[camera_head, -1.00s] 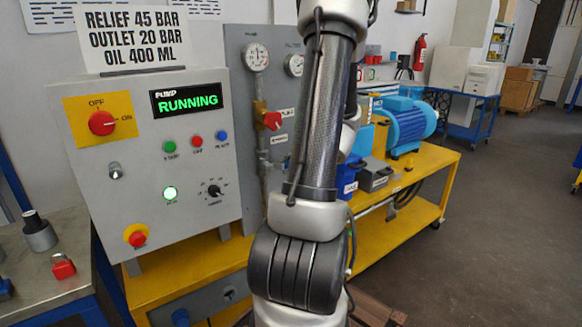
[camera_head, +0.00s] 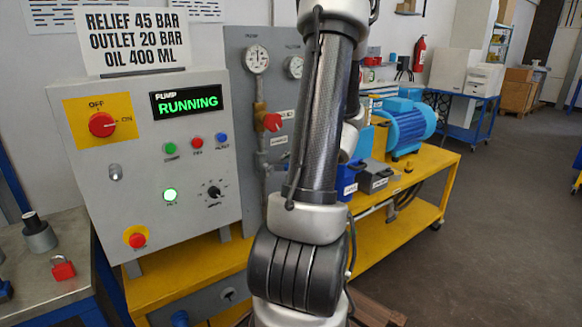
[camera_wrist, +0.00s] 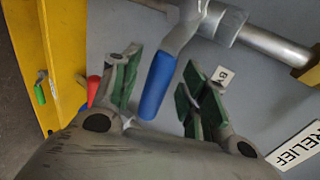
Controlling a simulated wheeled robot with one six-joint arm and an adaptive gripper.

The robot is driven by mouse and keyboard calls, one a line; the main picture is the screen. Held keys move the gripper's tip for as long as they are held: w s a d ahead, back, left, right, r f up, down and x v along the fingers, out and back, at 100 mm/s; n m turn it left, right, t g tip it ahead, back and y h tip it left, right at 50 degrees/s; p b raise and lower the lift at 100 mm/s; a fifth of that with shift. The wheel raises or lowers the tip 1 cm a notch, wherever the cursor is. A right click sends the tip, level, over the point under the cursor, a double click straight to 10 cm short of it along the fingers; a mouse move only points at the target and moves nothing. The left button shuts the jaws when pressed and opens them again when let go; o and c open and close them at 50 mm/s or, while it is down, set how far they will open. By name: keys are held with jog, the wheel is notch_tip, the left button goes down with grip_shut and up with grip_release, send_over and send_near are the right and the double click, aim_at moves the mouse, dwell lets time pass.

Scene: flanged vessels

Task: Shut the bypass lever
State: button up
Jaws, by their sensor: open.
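A blue-handled lever (camera_wrist: 157,84) hangs down from a grey metal valve body on a pipe in the wrist view. A small white tag (camera_wrist: 222,76) beside it starts with what looks like a B; the rest is not readable. My gripper (camera_wrist: 160,90) is open, with one green-padded finger on each side of the blue handle. I cannot tell whether either pad touches it. In the head view, my own arm hides the lever and my gripper.
A red handle (camera_wrist: 94,89) lies just left of my gripper. The control box (camera_head: 150,205) display reads RUNNING. A blue motor (camera_head: 408,125) sits on the yellow bench (camera_head: 436,160).

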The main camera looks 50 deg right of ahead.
jog(key=v, duration=1)
jog(key=shift+s, duration=0.3)
jog(key=shift+r, duration=0.1)
jog(key=s+a+f+n+g+y, duration=0.1)
jog(key=s+a+n+g+y, duration=0.25)
jog(key=a, duration=0.35)
jog(key=s+a+n+g+y, duration=0.2)
jog(key=s+a+n+g, duration=0.15)
jog(key=a, duration=0.35)
jog(key=w+a+r+n+h, duration=0.2)
jog(key=a+r+n, duration=0.7)
jog(key=a+n, duration=0.4)
jog(key=shift+w+r+n+t+h, duration=0.2)
jog(key=shift+w+n+t+h, duration=0.05)
jog(key=shift+n+t+h, duration=0.1)
